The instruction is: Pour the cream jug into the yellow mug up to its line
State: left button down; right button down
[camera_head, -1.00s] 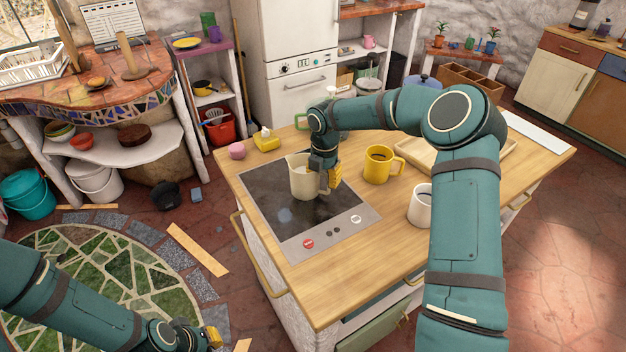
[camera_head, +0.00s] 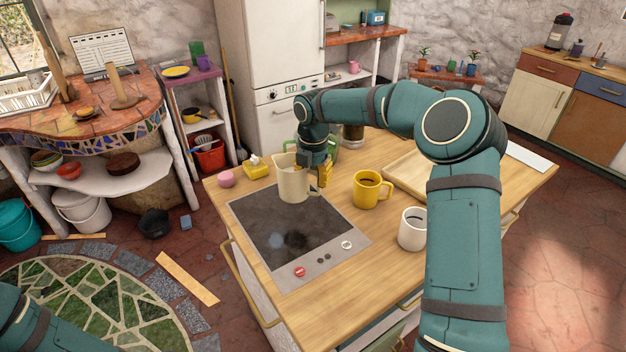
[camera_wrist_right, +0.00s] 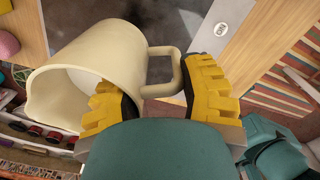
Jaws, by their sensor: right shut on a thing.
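The cream jug (camera_head: 292,182) is held roughly upright over the back part of the black hob, seemingly above its surface. My right gripper (camera_head: 322,174) is shut on the jug's handle, on the jug's right side. In the right wrist view, the jug (camera_wrist_right: 105,62) shows its open mouth toward the lower left, with the gripper (camera_wrist_right: 165,92) fingers at the handle. The yellow mug (camera_head: 359,192) stands upright on the wooden counter, right of the jug and apart from it. My left gripper is out of view.
A white mug (camera_head: 411,232) stands in front of the yellow mug. A wooden tray (camera_head: 398,177) lies behind it. A green object (camera_head: 327,150) is behind my right gripper.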

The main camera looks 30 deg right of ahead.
jog(key=c, duration=1.1)
grip_release()
grip_shut()
jog(key=m, duration=0.4)
jog(key=shift+s+d+f, duration=0.15)
jog(key=shift+s+d, duration=0.05)
jog(key=shift+d, duration=0.15)
jog(key=m, duration=0.3)
jog(key=shift+s+d+f+m, duration=0.15)
jog(key=shift+s+d+m, duration=0.1)
jog(key=shift+m, duration=0.15)
jog(key=d+r+n+p, duration=0.2)
jog(key=d+n, duration=0.2)
jog(key=d, duration=0.6)
jog(key=s+d+r+n+p, duration=0.1)
jog(key=d+n, duration=0.4)
jog(key=d, duration=0.5)
jog(key=s+d+r+n+p, duration=0.1)
jog(key=d+r+n+p, duration=0.3)
jog(key=d, duration=0.6)
jog(key=shift+s+n+y, duration=0.2)
jog(key=shift+n+y, duration=0.1)
jog(key=shift+n, duration=0.1)
